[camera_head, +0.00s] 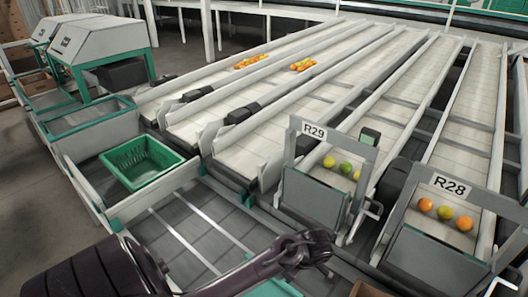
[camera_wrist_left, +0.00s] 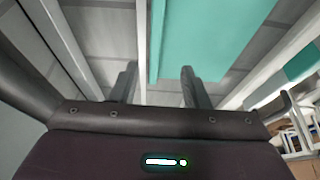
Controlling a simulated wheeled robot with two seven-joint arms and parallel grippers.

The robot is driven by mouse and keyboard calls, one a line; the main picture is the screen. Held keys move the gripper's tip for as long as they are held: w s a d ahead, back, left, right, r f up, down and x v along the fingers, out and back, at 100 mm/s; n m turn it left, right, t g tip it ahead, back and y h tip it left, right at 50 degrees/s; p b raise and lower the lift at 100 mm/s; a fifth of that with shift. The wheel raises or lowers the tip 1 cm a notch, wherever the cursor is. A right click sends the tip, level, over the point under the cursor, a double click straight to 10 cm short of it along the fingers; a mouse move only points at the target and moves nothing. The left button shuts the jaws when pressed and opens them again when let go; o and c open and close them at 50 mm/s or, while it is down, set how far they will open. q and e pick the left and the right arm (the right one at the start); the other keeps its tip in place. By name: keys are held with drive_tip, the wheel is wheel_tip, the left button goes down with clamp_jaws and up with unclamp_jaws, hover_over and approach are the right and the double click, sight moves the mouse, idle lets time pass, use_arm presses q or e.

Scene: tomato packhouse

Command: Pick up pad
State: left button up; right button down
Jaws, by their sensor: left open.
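No thing that I can name for certain as the pad shows. In the left wrist view a flat teal surface (camera_wrist_left: 210,40) lies beyond my left gripper (camera_wrist_left: 158,78), partly behind its right finger; I cannot tell whether this is the pad. The two dark fingers stand apart with nothing between them. In the head view my left arm comes in from the bottom left, and the gripper (camera_head: 318,246) is above the grey floor panels in front of the R29 lane. A teal edge (camera_head: 268,289) shows low under the arm. My right gripper is not in view.
A green basket (camera_head: 140,162) stands at the left. Gate R29 (camera_head: 314,188) and gate R28 (camera_head: 440,222) stand at the lane ends, with tomatoes behind them. Long white conveyor lanes run back. A cardboard box (camera_head: 368,290) is at the bottom edge.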

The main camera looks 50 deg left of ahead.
sight(284, 285)
use_arm(q)
wheel_tip(284, 285, down, 2)
drive_tip(key=shift+w+f+b, duration=0.15)
drive_tip(key=shift+f+b, duration=0.1)
drive_tip(key=shift+b, duration=0.45)
drive_tip(key=shift+f, duration=0.15)
drive_tip(key=shift+a+f, duration=0.2)
drive_tip(key=shift+f, duration=0.1)
drive_tip(key=x, duration=0.6)
drive_tip(key=shift+w+f+b, duration=0.2)
drive_tip(key=shift+f+b, duration=0.2)
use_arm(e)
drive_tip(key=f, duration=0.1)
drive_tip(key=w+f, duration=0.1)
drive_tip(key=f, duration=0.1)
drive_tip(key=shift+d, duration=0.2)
use_arm(q)
drive_tip(key=shift+c, duration=0.4)
clamp_jaws()
